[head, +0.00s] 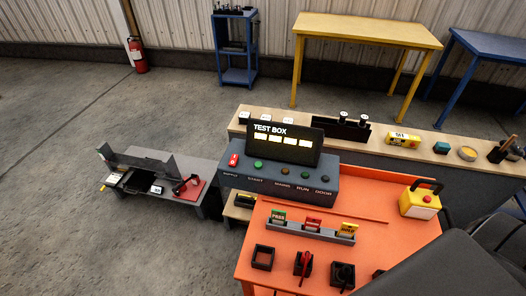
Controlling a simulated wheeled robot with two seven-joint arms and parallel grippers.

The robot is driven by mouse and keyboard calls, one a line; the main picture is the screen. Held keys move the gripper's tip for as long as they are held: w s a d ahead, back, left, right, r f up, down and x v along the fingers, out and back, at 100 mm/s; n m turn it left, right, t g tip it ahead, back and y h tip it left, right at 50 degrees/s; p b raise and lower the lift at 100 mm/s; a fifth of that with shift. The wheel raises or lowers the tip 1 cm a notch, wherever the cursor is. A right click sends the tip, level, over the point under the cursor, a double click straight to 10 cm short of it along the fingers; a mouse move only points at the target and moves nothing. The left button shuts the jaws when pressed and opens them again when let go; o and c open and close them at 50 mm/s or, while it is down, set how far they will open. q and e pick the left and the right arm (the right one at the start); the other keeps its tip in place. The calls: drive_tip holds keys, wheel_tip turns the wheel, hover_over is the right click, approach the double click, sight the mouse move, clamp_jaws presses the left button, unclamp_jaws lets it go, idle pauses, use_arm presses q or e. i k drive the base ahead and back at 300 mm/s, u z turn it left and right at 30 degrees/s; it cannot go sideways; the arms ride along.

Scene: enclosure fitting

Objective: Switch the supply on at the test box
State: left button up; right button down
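The test box (275,189) is a blue-grey console at the back left of the orange table. Its upright dark panel reads TEST BOX and carries several pale yellow windows (276,139). A red switch (234,160) with a white mark sits at the left end, above the SUPPLY label. I cannot tell from here which way it is set. A green button (258,166) sits above START. Neither gripper can be made out in this view.
The orange table (375,205) holds a rack of coloured tags (312,232), black holders in front and a yellow box with a red button (420,201). A wooden shelf (437,143) with small items runs behind. A large dark grey shape (445,270) hides the table's right front.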

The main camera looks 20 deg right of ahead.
sight(235, 159)
drive_tip(key=z, duration=1.05)
drive_tip(key=k, duration=0.4)
drive_tip(key=u, duration=0.9)
